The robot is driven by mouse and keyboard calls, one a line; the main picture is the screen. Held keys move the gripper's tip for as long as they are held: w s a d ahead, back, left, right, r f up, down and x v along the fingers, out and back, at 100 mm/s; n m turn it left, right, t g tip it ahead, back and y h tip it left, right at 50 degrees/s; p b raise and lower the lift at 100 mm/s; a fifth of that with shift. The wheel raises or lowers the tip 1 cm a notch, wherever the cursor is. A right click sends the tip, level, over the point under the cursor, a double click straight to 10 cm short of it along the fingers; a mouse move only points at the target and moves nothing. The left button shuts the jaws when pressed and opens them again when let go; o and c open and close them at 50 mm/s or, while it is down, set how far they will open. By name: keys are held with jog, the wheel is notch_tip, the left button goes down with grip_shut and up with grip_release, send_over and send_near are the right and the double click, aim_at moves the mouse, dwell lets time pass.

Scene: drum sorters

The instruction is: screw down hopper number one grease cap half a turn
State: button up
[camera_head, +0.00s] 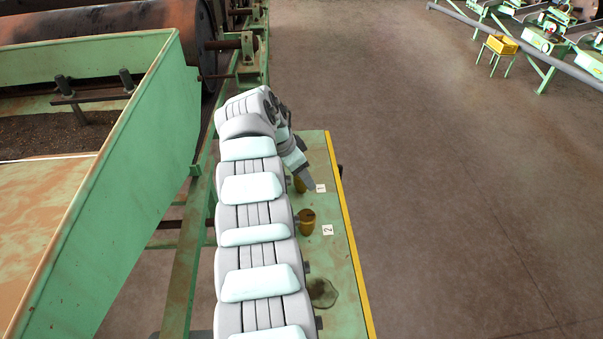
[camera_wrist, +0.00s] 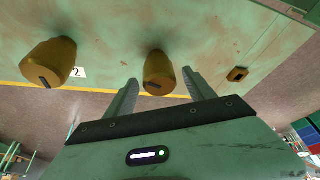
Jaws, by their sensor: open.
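The number one grease cap (camera_head: 299,185) is a dull yellow-brown knob on the green panel, beside a white label reading 1 (camera_head: 320,188). It is mostly hidden by my arm in the head view. In the wrist view the cap (camera_wrist: 158,73) shows a dark slot on its end and sits between the two fingers of my gripper (camera_wrist: 160,80). The fingers are open, with a visible gap on each side of the cap. My gripper (camera_head: 308,183) points down at the panel in the head view.
A similar cap (camera_head: 307,222) stands beside label 2 (camera_head: 327,230); it also shows left of my fingers in the wrist view (camera_wrist: 48,62). A small brown fitting (camera_wrist: 237,74) is to the right. The panel has a yellow edge (camera_head: 350,240), with open floor beyond.

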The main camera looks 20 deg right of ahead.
jog(key=v, duration=1)
jog(key=shift+a+r, duration=0.2)
jog(key=shift+r, duration=0.1)
